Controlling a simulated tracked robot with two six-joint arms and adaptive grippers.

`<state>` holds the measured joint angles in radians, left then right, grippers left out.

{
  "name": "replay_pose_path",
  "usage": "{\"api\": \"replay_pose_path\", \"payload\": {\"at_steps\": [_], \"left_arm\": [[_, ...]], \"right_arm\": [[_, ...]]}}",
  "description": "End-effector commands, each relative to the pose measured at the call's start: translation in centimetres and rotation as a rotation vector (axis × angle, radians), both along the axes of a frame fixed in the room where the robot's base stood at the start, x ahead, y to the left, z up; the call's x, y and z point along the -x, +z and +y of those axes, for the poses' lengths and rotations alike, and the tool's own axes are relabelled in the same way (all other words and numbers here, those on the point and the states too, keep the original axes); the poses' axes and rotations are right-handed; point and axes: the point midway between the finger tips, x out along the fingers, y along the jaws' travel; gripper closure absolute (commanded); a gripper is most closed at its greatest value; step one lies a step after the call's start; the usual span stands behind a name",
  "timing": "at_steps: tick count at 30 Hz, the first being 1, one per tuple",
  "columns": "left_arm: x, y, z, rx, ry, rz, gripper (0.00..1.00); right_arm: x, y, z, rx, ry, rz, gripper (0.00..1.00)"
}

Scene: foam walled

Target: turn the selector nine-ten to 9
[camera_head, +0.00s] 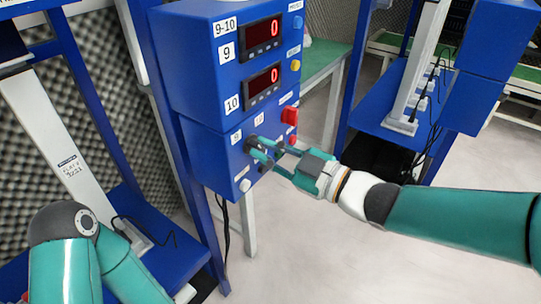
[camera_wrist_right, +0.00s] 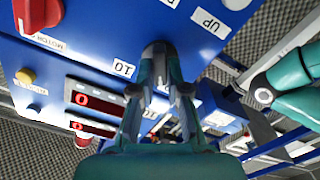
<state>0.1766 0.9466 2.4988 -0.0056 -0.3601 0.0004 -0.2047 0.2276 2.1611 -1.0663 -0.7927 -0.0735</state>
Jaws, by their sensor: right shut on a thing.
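The selector nine-ten (camera_head: 252,146) is a dark knob on the front of the blue control box (camera_head: 205,90), between a "9" label and a "10" label. My right gripper (camera_head: 262,152) is shut on it, with its teal fingers on either side. In the right wrist view the selector (camera_wrist_right: 156,48) shows dark between the fingertips of my right gripper (camera_wrist_right: 158,75), with the "10" label beside it. The fingers hide much of the knob, so I cannot tell which number it points to. My left arm shows at the lower left, but its gripper is out of view.
Two displays (camera_head: 262,36) above read 0. A red switch (camera_head: 290,115) sits just right of the selector, and it also shows in the wrist view (camera_wrist_right: 38,12). Blue frames stand on both sides. The grey floor (camera_head: 310,235) is clear below my right arm.

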Motion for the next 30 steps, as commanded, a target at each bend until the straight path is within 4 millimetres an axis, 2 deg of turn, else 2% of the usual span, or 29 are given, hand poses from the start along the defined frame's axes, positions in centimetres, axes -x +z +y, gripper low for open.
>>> {"api": "replay_pose_path", "payload": {"at_steps": [11,12,15,16,26,30], "left_arm": [[0.0,0.0,0.0,0.0,0.0,0.0,0.6],[0.0,0.0,0.0,0.0,0.0,0.0,0.6],[0.0,0.0,0.0,0.0,0.0,0.0,0.6],[0.0,0.0,0.0,0.0,0.0,0.0,0.6],[0.0,0.0,0.0,0.0,0.0,0.0,0.6],[0.0,0.0,0.0,0.0,0.0,0.0,0.6]], "right_arm": [[0.2,0.1,0.3,0.004,0.01,-0.009,1.0],[0.2,0.1,0.3,0.004,0.01,-0.009,0.79],[0.2,0.0,0.2,0.004,0.008,-0.007,0.62],[0.2,0.0,0.2,0.004,0.008,-0.007,0.6],[0.2,0.0,-0.1,0.004,0.002,-0.005,0.6],[0.8,0.0,-1.1,0.003,-0.001,-0.004,0.6]]}}
